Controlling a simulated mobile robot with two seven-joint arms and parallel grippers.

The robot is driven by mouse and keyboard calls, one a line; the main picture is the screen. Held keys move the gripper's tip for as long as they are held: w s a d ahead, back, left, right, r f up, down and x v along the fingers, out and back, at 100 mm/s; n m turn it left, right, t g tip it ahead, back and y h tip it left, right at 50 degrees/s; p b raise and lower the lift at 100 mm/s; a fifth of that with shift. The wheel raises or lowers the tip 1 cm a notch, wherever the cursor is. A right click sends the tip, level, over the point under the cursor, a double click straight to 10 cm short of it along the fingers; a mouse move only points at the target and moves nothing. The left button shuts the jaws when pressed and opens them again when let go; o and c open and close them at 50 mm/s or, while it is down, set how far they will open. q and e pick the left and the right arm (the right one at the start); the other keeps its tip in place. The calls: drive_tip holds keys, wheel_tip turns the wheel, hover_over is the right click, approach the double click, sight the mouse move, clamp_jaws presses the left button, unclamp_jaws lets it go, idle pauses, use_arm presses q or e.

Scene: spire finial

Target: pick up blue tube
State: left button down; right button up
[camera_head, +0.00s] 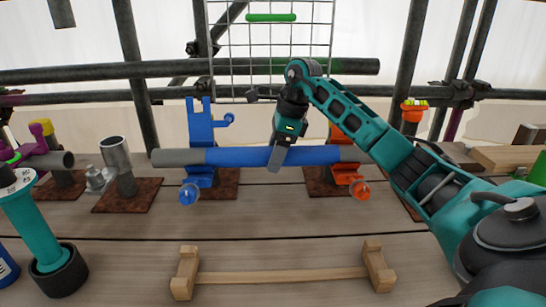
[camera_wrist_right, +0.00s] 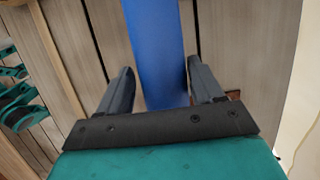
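The blue tube (camera_head: 235,156) has a grey left end and lies level across a blue bracket (camera_head: 203,130) and an orange bracket (camera_head: 345,165) on the bench. My right gripper (camera_head: 278,160) reaches down over the tube's middle, between the two brackets. In the right wrist view the blue tube (camera_wrist_right: 155,45) runs between the two fingers of the right gripper (camera_wrist_right: 160,65). The fingers stand apart on either side of it, with a narrow gap showing at the right finger. The tube's underside is hidden. My left gripper is not in view.
A wooden stand (camera_head: 280,277) lies at the front of the bench. A grey cup-shaped fitting (camera_head: 116,152) stands left of the tube. Scaffold pipes (camera_head: 150,72) and a wire grid (camera_head: 232,45) stand behind.

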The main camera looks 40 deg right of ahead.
clamp_jaws()
idle(0.4)
idle(0.4)
